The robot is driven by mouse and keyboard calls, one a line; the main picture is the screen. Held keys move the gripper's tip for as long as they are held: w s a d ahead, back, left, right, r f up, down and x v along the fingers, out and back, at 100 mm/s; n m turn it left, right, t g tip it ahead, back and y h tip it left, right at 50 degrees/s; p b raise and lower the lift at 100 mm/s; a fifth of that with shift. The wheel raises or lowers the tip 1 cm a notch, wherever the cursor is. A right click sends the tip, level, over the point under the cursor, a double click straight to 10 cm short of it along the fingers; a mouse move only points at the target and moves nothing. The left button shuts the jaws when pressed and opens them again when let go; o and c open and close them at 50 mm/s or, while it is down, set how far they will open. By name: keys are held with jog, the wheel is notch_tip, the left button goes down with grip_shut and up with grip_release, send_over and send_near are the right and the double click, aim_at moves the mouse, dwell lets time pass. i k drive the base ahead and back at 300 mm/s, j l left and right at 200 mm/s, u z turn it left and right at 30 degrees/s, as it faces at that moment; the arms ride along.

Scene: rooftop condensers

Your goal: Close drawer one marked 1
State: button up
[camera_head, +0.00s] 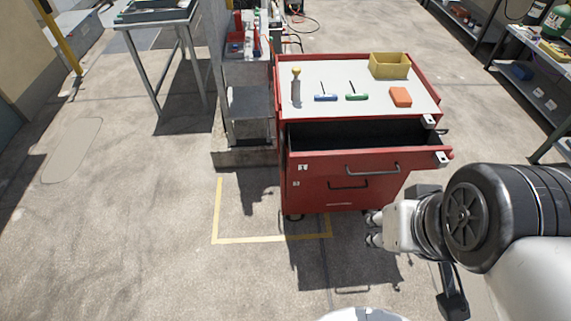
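The red tool cart has its top drawer, marked 1 (325,165), pulled out toward me. Its dark inside shows, and I see nothing in the visible part. A dark bar handle (372,170) runs across the right part of its front. Below it is the drawer marked 2 (318,188), which looks shut and has its own dark handle (348,186). My gripper (371,229) is in front of and below the drawer fronts, pointing left. Its two fingers are apart with nothing between them, and it appears clear of the cart.
On the cart top (330,78) are a yellow bin (389,66), an orange block (400,97), two T-handled tools and a yellow-knobbed tool (296,85). A grey shelf (246,103) stands close at the cart's left. Yellow floor tape (270,240) lies in front.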

aim_at(376, 156)
jog(key=k+j+z, duration=0.15)
jog(key=j, duration=0.35)
jog(key=k+j+z, duration=0.15)
jog(key=j, duration=0.35)
jog(key=k+j+z, duration=0.15)
jog(key=k+j, duration=0.15)
jog(key=j, duration=0.15)
jog(key=k+j+z, duration=0.15)
jog(key=j, duration=0.25)
jog(key=k+j+z, duration=0.15)
jog(key=k+j, duration=0.2)
jog(key=i+l+z, duration=0.1)
jog(key=i+l, duration=0.15)
jog(key=i, duration=0.5)
jog(key=i+l, duration=0.15)
jog(key=i, duration=0.6)
jog(key=i+l+z, duration=0.15)
jog(key=i, duration=0.65)
